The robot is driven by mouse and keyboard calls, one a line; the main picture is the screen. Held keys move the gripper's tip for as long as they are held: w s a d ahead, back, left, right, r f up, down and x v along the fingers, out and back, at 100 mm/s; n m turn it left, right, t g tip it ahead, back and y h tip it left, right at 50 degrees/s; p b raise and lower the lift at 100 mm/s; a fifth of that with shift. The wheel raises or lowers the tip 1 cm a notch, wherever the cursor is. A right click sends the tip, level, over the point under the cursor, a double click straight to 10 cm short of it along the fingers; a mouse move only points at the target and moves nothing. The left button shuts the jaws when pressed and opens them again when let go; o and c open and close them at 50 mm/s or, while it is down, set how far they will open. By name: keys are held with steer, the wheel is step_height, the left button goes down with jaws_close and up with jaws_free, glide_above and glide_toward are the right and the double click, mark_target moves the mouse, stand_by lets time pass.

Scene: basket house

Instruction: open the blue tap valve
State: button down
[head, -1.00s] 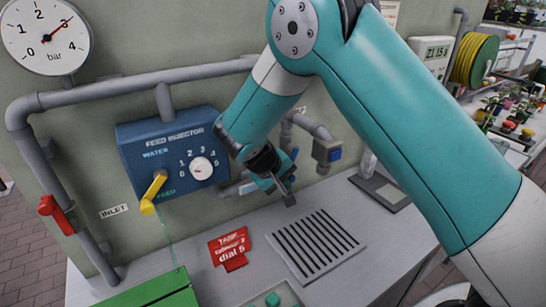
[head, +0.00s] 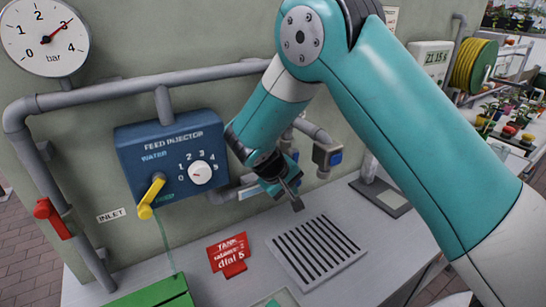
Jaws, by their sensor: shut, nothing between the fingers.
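My gripper (head: 294,199) is shut and empty. It points down to the right, above the back of the bench by the slotted drain plate (head: 318,252). Behind it, a grey pipe (head: 311,130) bends out from the wall. A small blue part (head: 294,155), perhaps the tap's handle, shows just above my gripper. It is mostly hidden by my gripper and wrist, so I cannot tell its position or whether they touch. Right of it, a grey fitting with a blue face (head: 328,156) hangs on the pipe.
The blue feed injector box (head: 135,140) has a white dial (head: 201,172) and yellow lever (head: 151,195). A red valve handle (head: 52,218) is at left, below a pressure gauge (head: 44,35).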

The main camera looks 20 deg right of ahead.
steer(key=shift+r, duration=0.15)
steer(key=shift+r+p, duration=0.65)
steer(key=shift+r, duration=0.15)
steer(key=a+b+v, duration=0.1)
steer(key=b+v, duration=0.1)
steer(key=v, duration=0.9)
step_height(320, 180, up, 6)
steer(key=d+y+p, duration=0.2)
steer(key=d+p, duration=0.1)
steer(key=p, duration=0.4)
steer(key=p+x, duration=0.5)
steer(key=x, duration=0.9)
steer(key=shift+s, duration=0.15)
